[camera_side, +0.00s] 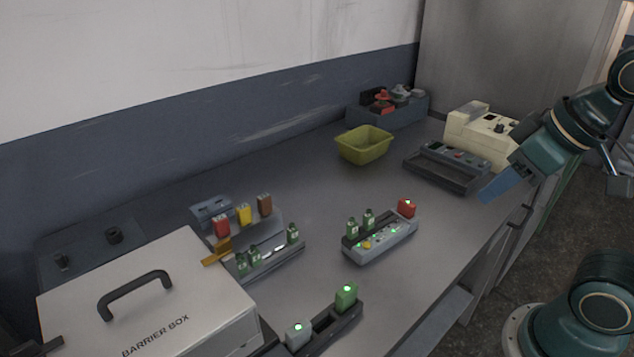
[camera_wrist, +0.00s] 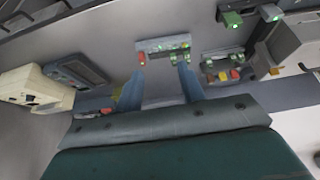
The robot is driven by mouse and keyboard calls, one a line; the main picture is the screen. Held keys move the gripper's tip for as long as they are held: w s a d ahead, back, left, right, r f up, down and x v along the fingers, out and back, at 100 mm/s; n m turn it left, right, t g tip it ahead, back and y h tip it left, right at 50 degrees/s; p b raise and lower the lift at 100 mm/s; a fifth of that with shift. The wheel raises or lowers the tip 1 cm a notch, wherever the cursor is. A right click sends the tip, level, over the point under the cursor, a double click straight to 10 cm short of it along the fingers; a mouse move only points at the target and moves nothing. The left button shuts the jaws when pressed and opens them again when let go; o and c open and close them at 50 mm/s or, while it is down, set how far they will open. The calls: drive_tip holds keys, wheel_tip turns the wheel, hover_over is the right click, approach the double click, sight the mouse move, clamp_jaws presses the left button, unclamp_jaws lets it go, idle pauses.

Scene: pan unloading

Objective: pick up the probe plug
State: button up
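Several small plugs stand about the bench, and I cannot tell which one is the probe plug. A red plug (camera_side: 407,207) with a lit green top and two dark green plugs (camera_side: 368,217) stand in a grey socket block (camera_side: 379,246). A lit green plug (camera_side: 346,296) and a lit pale plug (camera_side: 298,333) stand in a dark front rack (camera_side: 324,322). Red (camera_side: 221,226), yellow (camera_side: 243,214) and brown (camera_side: 264,204) plugs stand in the left rack. My gripper (camera_side: 493,190) hangs at the right, well away from the plugs. In the wrist view its blue fingers (camera_wrist: 159,85) are apart and empty.
A grey barrier box (camera_side: 190,285) with a black handle fills the front left. A yellow-green bin (camera_side: 363,147), a blue-grey crate (camera_side: 388,110), a dark tray (camera_side: 446,171) and a cream instrument (camera_side: 478,135) stand toward the back.

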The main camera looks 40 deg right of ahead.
idle(0.6)
drive_tip(key=n+g+y, duration=0.5)
drive_tip(key=n+g, duration=0.1)
drive_tip(key=n, duration=1.2)
hover_over(294, 223)
drive_tip(key=d, duration=0.6)
wheel_tip(294, 223, down, 5)
drive_tip(key=shift+w+a+r, duration=0.1)
drive_tip(key=shift+w+a, duration=0.1)
drive_tip(key=shift+h, duration=0.3)
drive_tip(key=shift+x, duration=4.3)
drive_tip(key=shift+w+a, duration=0.1)
drive_tip(key=shift+x, duration=2.55)
